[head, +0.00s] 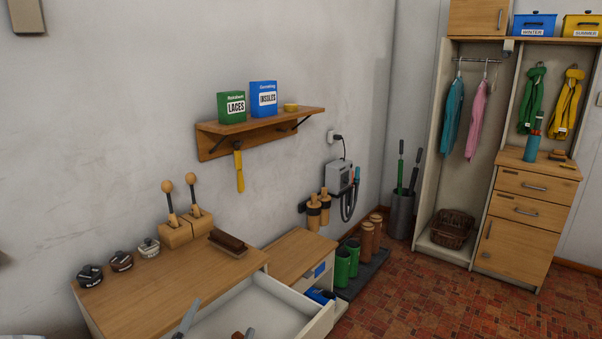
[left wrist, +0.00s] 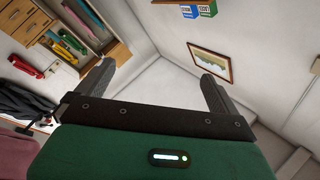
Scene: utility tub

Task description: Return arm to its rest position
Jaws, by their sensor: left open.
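My left gripper (head: 218,326) shows at the bottom edge of the head view, only its grey fingertips in sight. It is in front of the cabinet, by the open drawer (head: 268,306). In the left wrist view its two dark fingers (left wrist: 155,88) are spread wide with nothing between them. The rest of my left arm is hidden below the frame. My right gripper is in neither view.
The wooden cabinet top (head: 150,290) holds several small tins, a block with two knobbed sticks (head: 188,230) and a brown brush (head: 228,242). The drawer stands pulled out. A wall shelf (head: 262,130) hangs above. Green boots (head: 342,268) stand beyond. The tiled floor at right is clear.

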